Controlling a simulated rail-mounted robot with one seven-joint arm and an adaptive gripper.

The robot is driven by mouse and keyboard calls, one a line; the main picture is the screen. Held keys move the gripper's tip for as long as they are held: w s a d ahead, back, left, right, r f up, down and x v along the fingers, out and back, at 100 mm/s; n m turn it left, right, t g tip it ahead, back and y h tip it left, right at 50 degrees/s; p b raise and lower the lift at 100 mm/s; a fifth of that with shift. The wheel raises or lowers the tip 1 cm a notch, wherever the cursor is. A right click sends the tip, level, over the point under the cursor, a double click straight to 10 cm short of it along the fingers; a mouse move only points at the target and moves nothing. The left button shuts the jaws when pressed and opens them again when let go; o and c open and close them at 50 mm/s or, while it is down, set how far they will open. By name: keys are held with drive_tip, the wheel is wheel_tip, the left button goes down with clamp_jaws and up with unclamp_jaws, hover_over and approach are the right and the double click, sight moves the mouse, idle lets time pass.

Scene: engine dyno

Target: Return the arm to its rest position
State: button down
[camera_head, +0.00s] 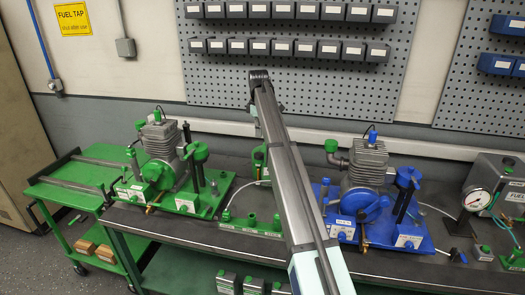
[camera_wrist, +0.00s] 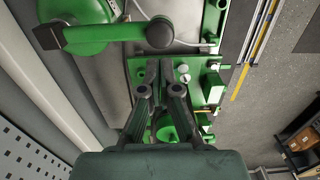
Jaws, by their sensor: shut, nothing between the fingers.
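My gripper (camera_wrist: 159,70) shows in the wrist view with its two dark fingers together and nothing between them. It points down over a green plate (camera_wrist: 198,97) with green and silver fittings on the bench. It looks clear of the fittings, but the gap below the fingertips is hard to judge. In the head view my arm reaches from the bottom centre up towards the pegboard; I cannot make out the gripper's fingers there.
A green-based engine (camera_head: 162,152) stands left of my arm and a blue-based engine (camera_head: 366,165) right of it. A pegboard (camera_head: 300,85) with grey bins backs the bench. A green cart (camera_head: 75,178) stands at left, a pressure gauge (camera_head: 477,200) at right.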

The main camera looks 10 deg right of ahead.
drive_tip(key=b, duration=0.2)
hover_over(259, 154)
drive_tip(key=shift+w+f, duration=0.15)
drive_tip(key=shift+f, duration=3.05)
drive_tip(key=shift+f, duration=0.15)
drive_tip(key=shift+f+b, duration=0.35)
drive_tip(key=shift+f, duration=0.55)
drive_tip(key=shift+w+f+b, duration=0.15)
drive_tip(key=shift+f+b, duration=0.55)
drive_tip(key=shift+f, duration=2.1)
drive_tip(key=shift+r+p, duration=2.3)
drive_tip(key=shift+r, duration=2.85)
